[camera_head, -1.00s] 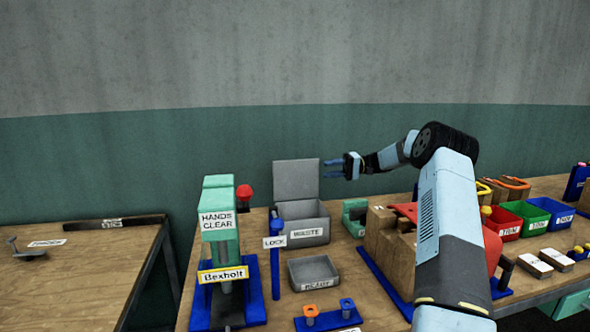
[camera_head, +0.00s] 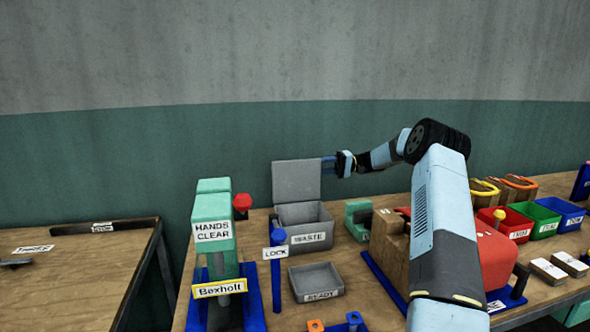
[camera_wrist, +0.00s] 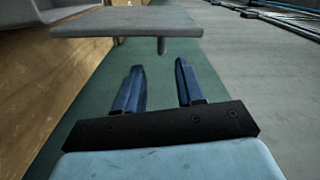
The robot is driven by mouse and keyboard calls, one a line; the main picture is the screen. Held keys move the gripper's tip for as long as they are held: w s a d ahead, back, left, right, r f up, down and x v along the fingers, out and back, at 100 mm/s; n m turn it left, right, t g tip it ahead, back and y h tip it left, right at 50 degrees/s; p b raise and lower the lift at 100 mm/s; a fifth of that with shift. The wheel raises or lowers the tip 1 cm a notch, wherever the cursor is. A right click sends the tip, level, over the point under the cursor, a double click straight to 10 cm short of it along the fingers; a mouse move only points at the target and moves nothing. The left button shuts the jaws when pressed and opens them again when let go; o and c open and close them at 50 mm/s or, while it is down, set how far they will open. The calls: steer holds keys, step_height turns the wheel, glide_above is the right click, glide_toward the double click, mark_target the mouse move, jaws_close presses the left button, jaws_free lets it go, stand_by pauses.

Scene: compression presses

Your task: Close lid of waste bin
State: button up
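The grey waste bin (camera_head: 312,239), labelled WASTE, stands on the bench with its lid (camera_head: 296,182) raised upright at the back. My gripper (camera_head: 327,165) is at the right edge of the lid, pointing left. The grey lid (camera_wrist: 125,22) lies just ahead of the fingertips there, with a gap showing.
The green Bexholt press (camera_head: 213,240) and blue LOCK post (camera_head: 276,275) stand left and in front of the bin. The grey READY tray (camera_head: 316,283) is in front. A green fixture (camera_head: 356,220) and wooden block (camera_head: 388,245) stand to the right. The wall is close behind.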

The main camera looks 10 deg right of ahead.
mark_target(295, 169)
steer(key=a, duration=1)
steer(key=shift+a, duration=0.4)
steer(key=shift+s, duration=0.1)
steer(key=c, duration=0.6)
steer(key=shift+f, duration=0.1)
jaws_close()
steer(key=shift+f, duration=0.1)
